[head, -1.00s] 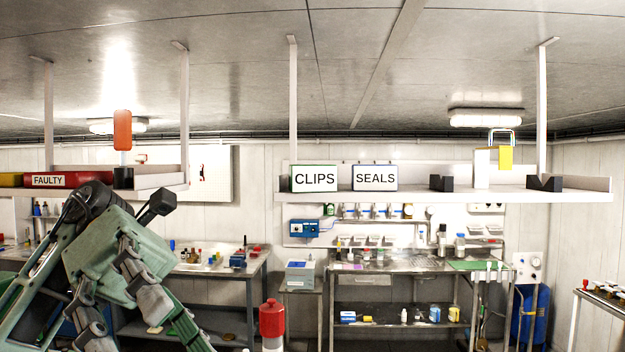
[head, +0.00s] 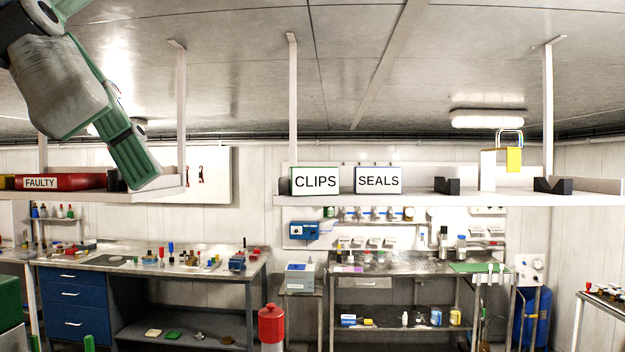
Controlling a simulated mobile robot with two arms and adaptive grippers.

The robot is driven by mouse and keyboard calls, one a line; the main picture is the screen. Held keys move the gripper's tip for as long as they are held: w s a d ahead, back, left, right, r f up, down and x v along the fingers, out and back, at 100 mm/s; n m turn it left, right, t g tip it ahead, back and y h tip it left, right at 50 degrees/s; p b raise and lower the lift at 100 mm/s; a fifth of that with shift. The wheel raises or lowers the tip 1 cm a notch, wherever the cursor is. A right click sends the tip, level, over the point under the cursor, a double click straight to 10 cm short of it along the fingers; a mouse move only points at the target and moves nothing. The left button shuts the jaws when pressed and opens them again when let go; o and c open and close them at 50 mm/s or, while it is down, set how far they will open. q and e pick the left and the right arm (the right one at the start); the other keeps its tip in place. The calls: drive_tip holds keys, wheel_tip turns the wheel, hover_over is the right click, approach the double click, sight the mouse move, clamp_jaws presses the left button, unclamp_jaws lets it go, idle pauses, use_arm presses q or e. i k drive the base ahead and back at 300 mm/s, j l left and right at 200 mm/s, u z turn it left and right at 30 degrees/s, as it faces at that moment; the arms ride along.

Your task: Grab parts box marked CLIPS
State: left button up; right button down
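The parts box marked CLIPS (head: 315,181) is a box with a white front label and dark green edges. It stands upright at the left end of the right hanging shelf (head: 400,199), close beside the box marked SEALS (head: 377,181). Nothing is touching the CLIPS box. My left arm comes in large at the upper left, with a grey and green finger-like part of my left gripper (head: 128,148) in front of the left shelf, well left of the CLIPS box. Its fingertips are not clear, and I cannot tell its opening. My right gripper is not in view.
The left shelf holds a red FAULTY box (head: 60,182). Black brackets (head: 447,186) and a padlock-like yellow item (head: 514,160) are on the right shelf. Below are workbenches and a red-topped post (head: 271,323). Space in front of the CLIPS box looks clear.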

sight(303, 181)
drive_tip(key=i, duration=1.1)
drive_tip(key=i+l, duration=0.15)
drive_tip(key=l, duration=0.15)
drive_tip(key=i+l, duration=0.1)
drive_tip(key=l, duration=0.2)
drive_tip(key=k+l+z, duration=0.1)
drive_tip(key=l, duration=0.4)
